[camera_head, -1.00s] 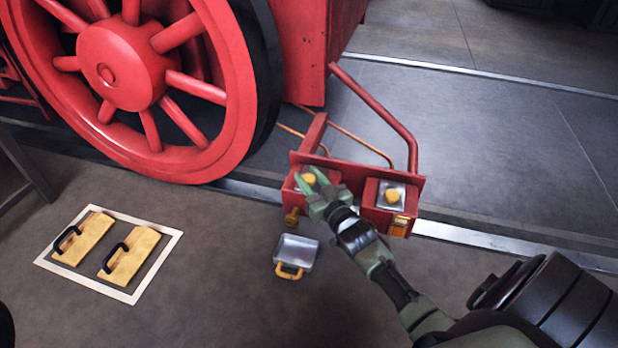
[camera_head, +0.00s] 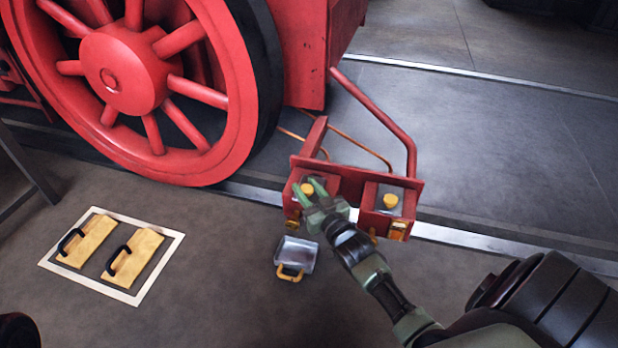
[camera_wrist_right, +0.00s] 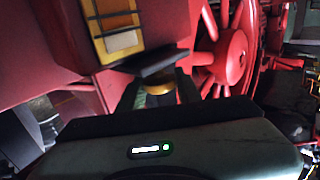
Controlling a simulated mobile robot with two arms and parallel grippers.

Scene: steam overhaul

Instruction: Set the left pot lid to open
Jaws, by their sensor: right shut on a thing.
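The left pot (camera_head: 291,207) is a red box on the front of a red bracket. Its lid carries a round yellow knob (camera_head: 307,188), and most of the lid is hidden behind my right gripper. My right gripper (camera_head: 311,186), with green fingers, reaches in from the lower right and is shut on this knob. In the right wrist view, the yellow knob (camera_wrist_right: 158,88) sits between the dark fingers. How far the lid is swung or lifted cannot be told. The right pot (camera_head: 376,220) beside it has a grey lid with its own yellow knob (camera_head: 390,201). My left gripper is not in view.
A metal tray (camera_head: 297,251) with a yellow handle lies on the floor below the pots. Two yellow blocks (camera_head: 86,241) with black handles lie in a white frame (camera_head: 118,291) at left. A red wheel (camera_head: 123,70) and a bent red rail (camera_head: 376,110) stand behind.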

